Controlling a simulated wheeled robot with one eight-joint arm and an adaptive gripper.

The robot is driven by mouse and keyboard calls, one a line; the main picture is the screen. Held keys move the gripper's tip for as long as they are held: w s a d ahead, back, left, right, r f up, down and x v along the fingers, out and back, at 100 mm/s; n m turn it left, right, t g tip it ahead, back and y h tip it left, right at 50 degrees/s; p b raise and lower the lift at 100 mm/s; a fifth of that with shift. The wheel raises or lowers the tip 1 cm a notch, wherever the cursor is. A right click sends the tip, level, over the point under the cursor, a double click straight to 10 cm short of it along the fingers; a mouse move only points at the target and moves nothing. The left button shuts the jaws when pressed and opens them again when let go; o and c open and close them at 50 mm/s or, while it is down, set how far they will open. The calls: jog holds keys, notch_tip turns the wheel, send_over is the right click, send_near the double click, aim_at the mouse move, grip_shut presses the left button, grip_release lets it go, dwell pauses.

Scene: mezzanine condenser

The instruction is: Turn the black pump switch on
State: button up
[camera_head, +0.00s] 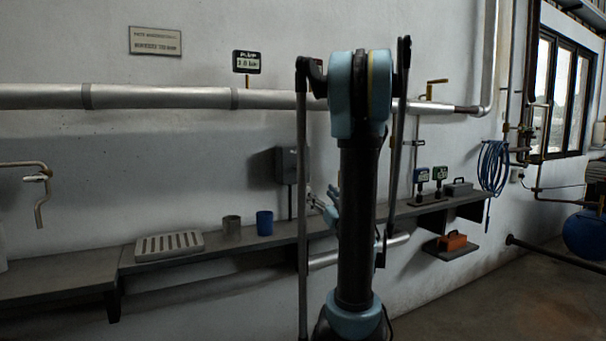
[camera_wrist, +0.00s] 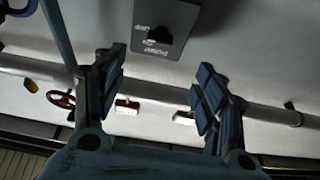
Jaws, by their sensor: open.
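The black pump switch (camera_wrist: 156,36) is a dark knob on a grey box (camera_wrist: 178,18) at the top of the wrist view, with white lettering on the box that appears upside down. A grey wall box (camera_head: 287,166) beside my arm in the head view looks like the same box; its front face is not visible there. My gripper (camera_wrist: 160,66) is open and empty. Its fingers stand wide apart below the knob in the wrist view, apart from it. In the head view my gripper (camera_head: 322,203) is small, partly hidden by my arm, just right of and below the box.
A shelf (camera_head: 75,270) runs along the wall below, with a slotted tray (camera_head: 169,245), a grey cup (camera_head: 231,224) and a blue cup (camera_head: 264,223). A thick pipe (camera_head: 160,97) crosses the wall above.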

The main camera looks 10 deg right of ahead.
aim_at(300, 168)
jog(key=x, duration=1.6)
jog(key=shift+w+r, duration=0.15)
jog(key=shift+w, duration=0.1)
